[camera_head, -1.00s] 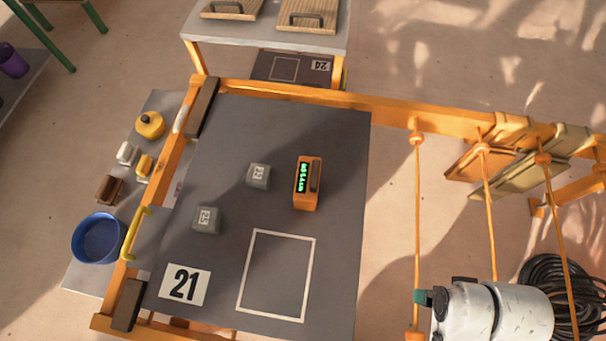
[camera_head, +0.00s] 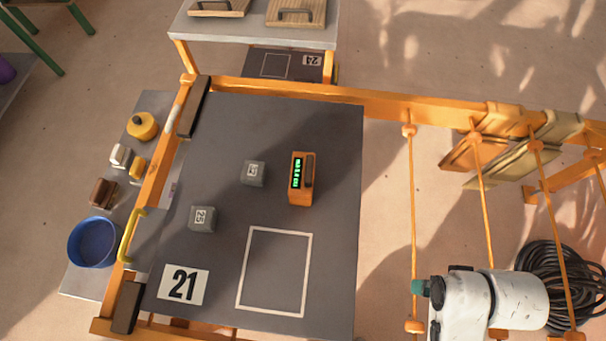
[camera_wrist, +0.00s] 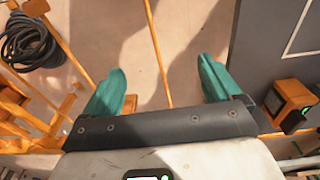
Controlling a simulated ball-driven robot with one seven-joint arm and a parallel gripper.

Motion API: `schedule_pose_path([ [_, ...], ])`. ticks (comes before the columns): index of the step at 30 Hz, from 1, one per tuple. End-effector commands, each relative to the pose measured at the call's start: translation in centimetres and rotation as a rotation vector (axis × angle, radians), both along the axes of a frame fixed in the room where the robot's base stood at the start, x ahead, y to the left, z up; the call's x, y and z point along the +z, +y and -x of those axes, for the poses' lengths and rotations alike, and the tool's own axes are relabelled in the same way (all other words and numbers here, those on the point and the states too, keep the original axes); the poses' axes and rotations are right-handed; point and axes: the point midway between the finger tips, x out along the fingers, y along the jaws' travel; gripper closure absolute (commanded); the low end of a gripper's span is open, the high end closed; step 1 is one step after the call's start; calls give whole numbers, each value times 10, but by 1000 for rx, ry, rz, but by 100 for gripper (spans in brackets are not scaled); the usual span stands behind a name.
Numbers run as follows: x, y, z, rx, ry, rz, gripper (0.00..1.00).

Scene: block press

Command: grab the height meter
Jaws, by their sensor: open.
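The height meter (camera_head: 302,179) is an orange box with a green lit display and a dark handle. It stands on the dark grey table top (camera_head: 335,260), right of the two grey blocks. In the head view my white arm end (camera_head: 480,300) is at the lower right, off the table and well away from the meter; only a teal tip shows there.
Two grey blocks, one (camera_head: 253,173) and one marked 25 (camera_head: 202,218), sit on the table. A white outlined square (camera_head: 275,270) and a 21 label (camera_head: 183,285) are in front. An orange rail (camera_head: 400,106) and thin orange posts (camera_head: 413,230) stand right of the table.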

Motion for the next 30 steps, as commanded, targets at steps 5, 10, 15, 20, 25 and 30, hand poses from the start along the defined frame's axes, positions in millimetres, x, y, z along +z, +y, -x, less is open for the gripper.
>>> schedule_pose_path([
  [5, 0, 0, 0, 0, 0, 0, 6],
  [10, -4, -7, -20, 6, -9, 32, 4],
  [15, -6, -19, -87, 7, -40, 119, 4],
  [20, 1, -5, -159, -8, -71, 172, 4],
  [25, 12, 40, -222, -28, -85, 171, 4],
  [30, 23, 114, -264, -30, -64, 125, 4],
])
